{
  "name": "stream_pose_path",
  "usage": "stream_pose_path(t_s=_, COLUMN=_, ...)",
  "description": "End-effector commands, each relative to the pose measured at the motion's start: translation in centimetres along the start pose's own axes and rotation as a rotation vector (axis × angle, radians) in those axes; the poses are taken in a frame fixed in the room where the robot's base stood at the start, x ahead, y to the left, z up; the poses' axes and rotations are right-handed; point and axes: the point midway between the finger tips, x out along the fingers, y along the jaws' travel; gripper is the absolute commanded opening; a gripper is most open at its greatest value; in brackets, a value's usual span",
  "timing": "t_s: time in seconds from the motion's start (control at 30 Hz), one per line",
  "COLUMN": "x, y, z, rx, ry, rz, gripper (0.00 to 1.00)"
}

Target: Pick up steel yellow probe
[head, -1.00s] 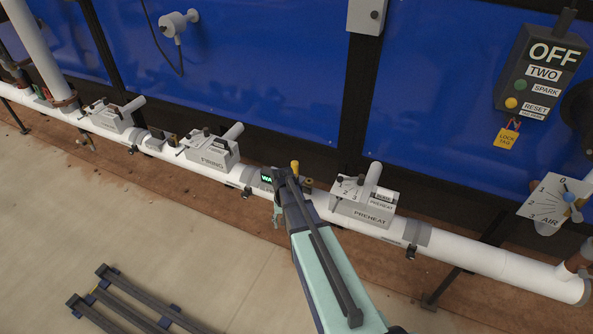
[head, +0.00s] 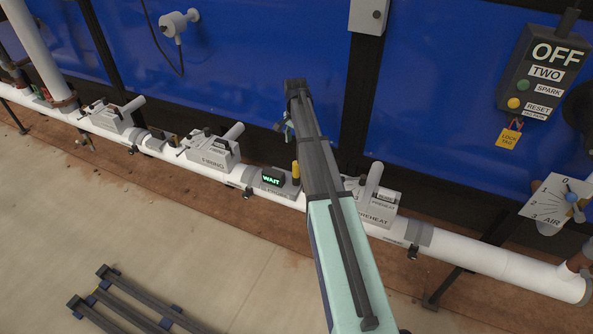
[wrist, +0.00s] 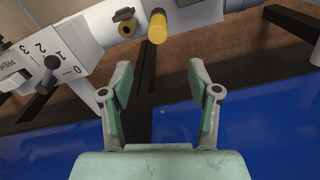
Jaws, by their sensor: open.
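The steel yellow probe (head: 296,170) shows its yellow cylindrical top beside the dark WAIT display on the white pipe in the head view. In the wrist view the yellow probe (wrist: 157,28) is at the top centre, its round end facing the camera. My gripper (wrist: 160,72) is open and empty, with the probe beyond its fingertips and apart from them. In the head view my gripper (head: 287,125) is partly hidden by my arm and lies above the probe in the picture, against the blue panel.
The WAIT display (head: 271,179) sits just left of the probe. The PREHEAT box (head: 378,210) is to its right, partly behind my arm, and the FIRING box (head: 212,153) is to its left. A brass fitting (wrist: 126,24) is near the probe. Blue panels (head: 245,70) stand behind the pipe.

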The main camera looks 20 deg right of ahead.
Motion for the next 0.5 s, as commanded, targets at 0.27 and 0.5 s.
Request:
stream_pose_path(t_s=0.27, x=5.5, y=0.1, z=0.0, rx=-0.002, ry=-0.001, rz=0.001, gripper=0.61)
stream_pose_path(t_s=0.5, x=9.2, y=0.0, z=0.0, rx=-0.003, ry=0.0, rz=0.0, gripper=0.61)
